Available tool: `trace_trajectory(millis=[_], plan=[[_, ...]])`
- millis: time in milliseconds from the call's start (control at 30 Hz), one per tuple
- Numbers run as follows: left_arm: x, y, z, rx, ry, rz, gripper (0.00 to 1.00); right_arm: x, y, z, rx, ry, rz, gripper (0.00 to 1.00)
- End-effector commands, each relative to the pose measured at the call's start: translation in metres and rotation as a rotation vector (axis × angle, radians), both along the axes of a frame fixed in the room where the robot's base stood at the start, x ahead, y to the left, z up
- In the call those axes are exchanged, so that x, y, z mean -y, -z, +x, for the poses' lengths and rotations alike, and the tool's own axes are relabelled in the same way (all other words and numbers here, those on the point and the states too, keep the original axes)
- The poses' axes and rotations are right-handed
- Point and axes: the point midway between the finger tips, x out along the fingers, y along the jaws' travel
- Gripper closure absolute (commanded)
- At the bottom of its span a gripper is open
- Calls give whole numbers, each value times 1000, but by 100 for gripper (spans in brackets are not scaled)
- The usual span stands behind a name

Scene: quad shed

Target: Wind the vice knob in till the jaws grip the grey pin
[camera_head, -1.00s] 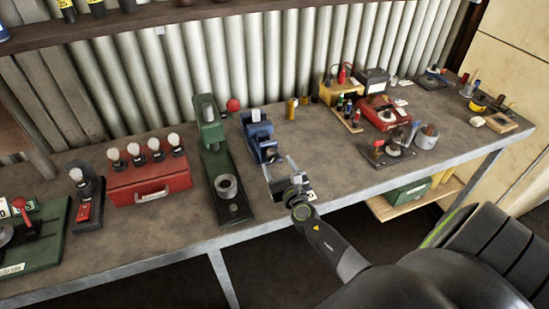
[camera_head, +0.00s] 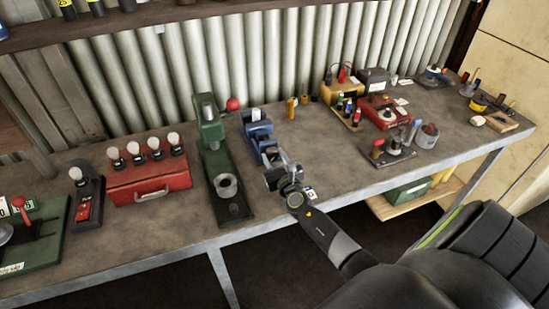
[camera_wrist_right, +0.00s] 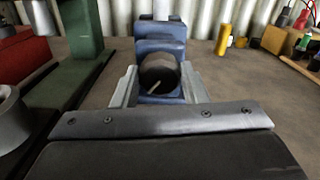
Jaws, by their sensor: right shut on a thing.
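The blue vice (camera_head: 256,130) stands on the bench between the green press and the small yellow cylinder. In the right wrist view the vice (camera_wrist_right: 160,45) is straight ahead, with its dark round knob (camera_wrist_right: 159,73) facing me. A pale line marks the knob's face. My right gripper (camera_wrist_right: 158,88) is shut on the knob, one finger on each side; in the head view the gripper (camera_head: 277,163) is at the vice's front end. My left gripper is not in view.
The green press (camera_head: 213,150) stands close to the left of the vice, with a red toolbox (camera_head: 150,180) beyond it. A yellow cylinder (camera_head: 291,107) stands to the right. The bench (camera_head: 335,155) right of the vice is mostly clear.

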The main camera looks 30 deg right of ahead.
Motion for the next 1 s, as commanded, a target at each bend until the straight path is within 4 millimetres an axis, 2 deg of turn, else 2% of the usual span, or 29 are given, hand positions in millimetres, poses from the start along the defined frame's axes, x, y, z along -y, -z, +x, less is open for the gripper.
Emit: trace_trajectory(millis=[167, 500, 833, 867, 1000], plan=[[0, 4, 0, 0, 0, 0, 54, 0, 2, 0, 10, 0, 40, 83], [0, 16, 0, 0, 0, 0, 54, 0, 2, 0, 70, 0, 292, 83], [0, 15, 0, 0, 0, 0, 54, 0, 1, 0, 74, 0, 312, 83], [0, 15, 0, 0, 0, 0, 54, 0, 1, 0, 74, 0, 312, 59], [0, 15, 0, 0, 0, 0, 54, 0, 1, 0, 74, 0, 311, 41]])
